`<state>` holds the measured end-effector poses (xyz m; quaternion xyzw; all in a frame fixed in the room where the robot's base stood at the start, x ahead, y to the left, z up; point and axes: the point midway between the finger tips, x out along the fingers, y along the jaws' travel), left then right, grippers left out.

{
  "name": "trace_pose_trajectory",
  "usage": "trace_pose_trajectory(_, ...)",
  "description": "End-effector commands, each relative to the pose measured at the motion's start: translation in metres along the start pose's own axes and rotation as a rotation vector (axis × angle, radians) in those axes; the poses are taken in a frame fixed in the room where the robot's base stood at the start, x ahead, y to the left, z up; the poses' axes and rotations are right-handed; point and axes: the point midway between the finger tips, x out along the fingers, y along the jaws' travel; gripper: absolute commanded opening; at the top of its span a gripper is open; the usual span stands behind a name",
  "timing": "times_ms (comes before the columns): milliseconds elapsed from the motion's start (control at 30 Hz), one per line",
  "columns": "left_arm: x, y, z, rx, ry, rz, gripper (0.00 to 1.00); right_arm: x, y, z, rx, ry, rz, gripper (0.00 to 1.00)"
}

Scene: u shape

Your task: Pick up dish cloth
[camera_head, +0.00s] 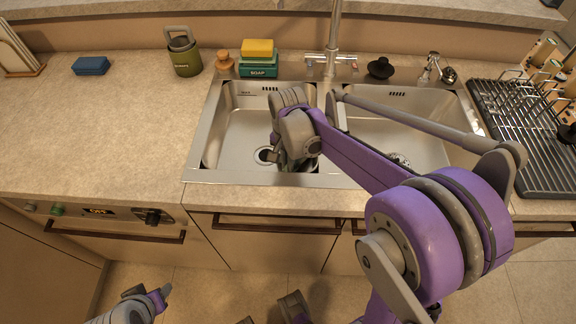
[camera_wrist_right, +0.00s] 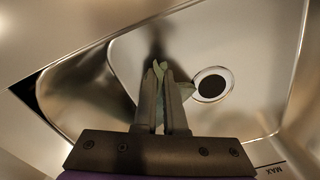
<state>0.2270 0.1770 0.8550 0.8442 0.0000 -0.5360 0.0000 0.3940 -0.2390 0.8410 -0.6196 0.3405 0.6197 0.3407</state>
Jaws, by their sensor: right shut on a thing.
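My right gripper (camera_head: 280,155) reaches down into the left basin of the sink (camera_head: 230,135). In the right wrist view the fingers of the right gripper (camera_wrist_right: 163,100) are close together, shut on a thin, pale green piece of dish cloth (camera_wrist_right: 159,71) that shows at their tips. Most of the cloth is hidden by the fingers, and in the head view my wrist covers it. My left gripper (camera_head: 150,300) is low at the bottom left, in front of the cabinets and away from the sink; its opening cannot be made out.
The basin drain (camera_wrist_right: 211,85) lies beside the right fingers. The faucet (camera_head: 333,50) stands behind the sink. A yellow sponge (camera_head: 258,48) on a green soap box (camera_head: 258,68) and a green canister (camera_head: 184,55) are behind it. A dish rack (camera_head: 525,130) is at right. The left counter is mostly clear.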

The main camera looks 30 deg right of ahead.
Motion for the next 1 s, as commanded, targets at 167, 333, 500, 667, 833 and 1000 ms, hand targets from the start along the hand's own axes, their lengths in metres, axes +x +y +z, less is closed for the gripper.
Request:
trace_pose_trajectory(167,-0.029,0.000,-0.020,0.000,0.013,0.000,0.50,-0.045,-0.001,-0.001,0.000,0.002,-0.003,0.00)
trace_pose_trajectory(333,-0.049,0.000,-0.036,0.000,0.024,0.000,0.50,-0.078,-0.001,-0.001,0.000,0.002,-0.003,0.00)
trace_pose_trajectory(500,-0.054,0.000,-0.041,0.000,0.028,0.000,0.50,-0.089,0.000,0.000,0.000,0.001,-0.001,0.00)
trace_pose_trajectory(667,-0.052,0.000,-0.039,0.000,0.027,0.000,0.50,-0.086,0.000,0.000,0.000,0.000,0.000,0.00)
trace_pose_trajectory(833,-0.053,0.000,-0.040,0.000,0.027,0.000,0.50,-0.087,0.001,0.000,0.000,0.000,0.000,0.00)
trace_pose_trajectory(1000,-0.063,0.000,-0.049,0.000,0.035,0.000,0.50,-0.104,0.006,-0.009,0.003,0.002,-0.002,0.00)
